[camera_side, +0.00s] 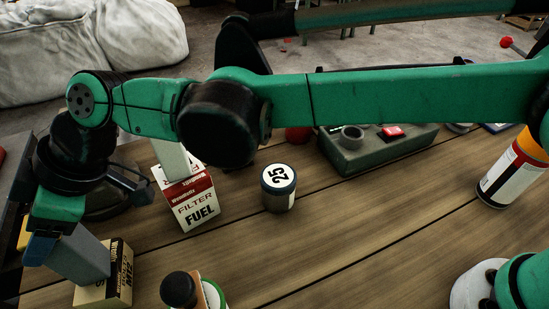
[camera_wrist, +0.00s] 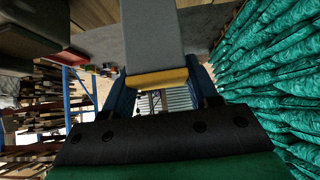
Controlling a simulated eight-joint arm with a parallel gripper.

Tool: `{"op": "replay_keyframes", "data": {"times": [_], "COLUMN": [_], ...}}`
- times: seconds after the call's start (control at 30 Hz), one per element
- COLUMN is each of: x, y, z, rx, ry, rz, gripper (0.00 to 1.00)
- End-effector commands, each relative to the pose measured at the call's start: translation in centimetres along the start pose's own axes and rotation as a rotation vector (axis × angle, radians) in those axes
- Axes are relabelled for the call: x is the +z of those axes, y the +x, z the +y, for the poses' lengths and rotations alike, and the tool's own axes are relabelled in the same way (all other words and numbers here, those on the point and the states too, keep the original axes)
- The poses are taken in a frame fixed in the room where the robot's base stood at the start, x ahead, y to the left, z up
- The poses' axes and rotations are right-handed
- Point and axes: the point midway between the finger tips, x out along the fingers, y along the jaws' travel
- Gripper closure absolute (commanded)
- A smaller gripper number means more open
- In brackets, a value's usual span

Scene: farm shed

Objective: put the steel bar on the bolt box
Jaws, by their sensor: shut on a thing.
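My gripper (camera_side: 44,246) is at the far left of the side view, pointing down, with blue fingers shut on a grey steel bar (camera_side: 80,258). The bar slants down from the fingers, its lower end overlapping a cream and black box (camera_side: 118,278), likely the bolt box. The bar hides part of the box's face and lettering. I cannot tell whether bar and box touch. In the wrist view the bar (camera_wrist: 152,38) runs away from my gripper (camera_wrist: 160,88), with a yellow strip across its near end. I cannot make out the box there.
A fuel filter box (camera_side: 190,203) stands behind, with a pale block above it partly hidden by my arm. Nearby are a round tin marked 25 (camera_side: 278,188), a dark-knobbed item (camera_side: 182,290), a grey-green tray (camera_side: 375,153) and an orange-topped can (camera_side: 508,172). Middle-right planks are clear.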

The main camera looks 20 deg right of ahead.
Motion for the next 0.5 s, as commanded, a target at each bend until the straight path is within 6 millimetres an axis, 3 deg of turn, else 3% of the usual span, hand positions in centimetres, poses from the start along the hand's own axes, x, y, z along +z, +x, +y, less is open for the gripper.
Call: {"op": "replay_keyframes", "data": {"times": [0.17,0.2,0.3,0.5], "x": [0.19,0.23,0.21,0.20], "y": [0.20,0.24,0.21,0.20], "z": [0.01,0.01,0.01,0.00], "rx": [0.000,0.000,0.000,0.000], "ry": [0.000,0.000,0.000,0.000], "rz": [0.000,0.000,0.000,0.000], "gripper": [1.00,0.41,0.15,0.15]}}
